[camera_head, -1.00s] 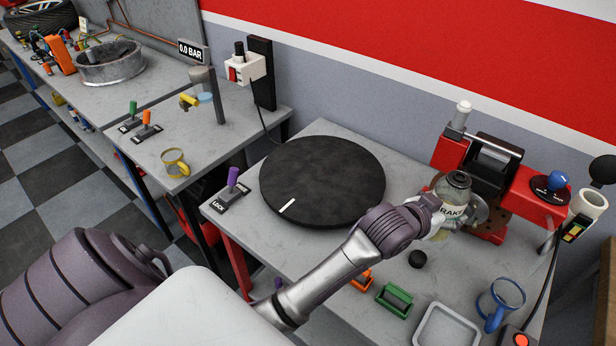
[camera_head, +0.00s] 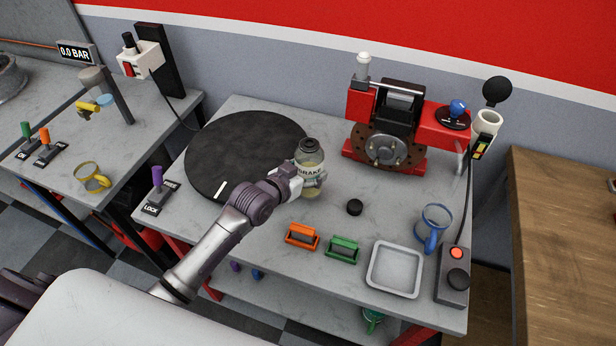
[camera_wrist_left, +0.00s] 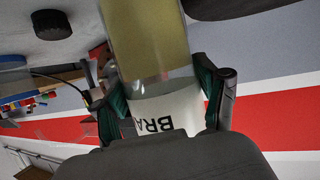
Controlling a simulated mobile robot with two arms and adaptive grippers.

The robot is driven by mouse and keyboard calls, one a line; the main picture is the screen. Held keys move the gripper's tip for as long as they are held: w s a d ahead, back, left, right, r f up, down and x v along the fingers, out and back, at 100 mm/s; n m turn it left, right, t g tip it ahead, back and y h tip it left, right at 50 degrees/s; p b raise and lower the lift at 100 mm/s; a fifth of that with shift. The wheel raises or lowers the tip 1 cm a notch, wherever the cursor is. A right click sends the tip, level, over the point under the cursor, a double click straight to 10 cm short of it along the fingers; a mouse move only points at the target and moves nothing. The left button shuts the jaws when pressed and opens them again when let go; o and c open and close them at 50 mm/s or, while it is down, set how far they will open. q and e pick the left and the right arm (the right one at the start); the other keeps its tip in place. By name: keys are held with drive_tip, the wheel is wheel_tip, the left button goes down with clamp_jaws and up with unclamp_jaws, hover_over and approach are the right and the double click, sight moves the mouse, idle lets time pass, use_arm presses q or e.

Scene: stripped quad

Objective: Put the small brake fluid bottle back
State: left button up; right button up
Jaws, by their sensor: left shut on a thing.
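The small brake fluid bottle (camera_head: 308,168) is clear with a dark top and a white label with dark letters. My left gripper (camera_head: 312,181) is shut on it, beside the right edge of the black round turntable. The bottle looks upright. In the left wrist view the bottle (camera_wrist_left: 148,45) stands between the two green-padded fingers of my left gripper (camera_wrist_left: 162,95), with yellowish fluid in it and its label partly hidden. I cannot tell from these views whether its base touches the bench. A small black cap (camera_head: 354,207) lies on the bench to its right. My right gripper is not in view.
The black turntable (camera_head: 235,145) takes up the bench's left part. A red brake lathe (camera_head: 385,140) stands at the back. Orange (camera_head: 301,236) and green (camera_head: 343,250) blocks, a grey tray (camera_head: 395,268), a blue mug (camera_head: 433,228) and a button box (camera_head: 454,275) line the front right.

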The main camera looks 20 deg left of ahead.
use_arm(q)
wheel_tip(320, 180, down, 2)
drive_tip(key=shift+f, duration=0.65)
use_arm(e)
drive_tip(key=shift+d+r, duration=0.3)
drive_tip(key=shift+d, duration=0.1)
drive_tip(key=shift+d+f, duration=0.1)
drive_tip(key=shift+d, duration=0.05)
use_arm(q)
drive_tip(key=o, duration=1.7)
drive_tip(key=shift+f, duration=0.2)
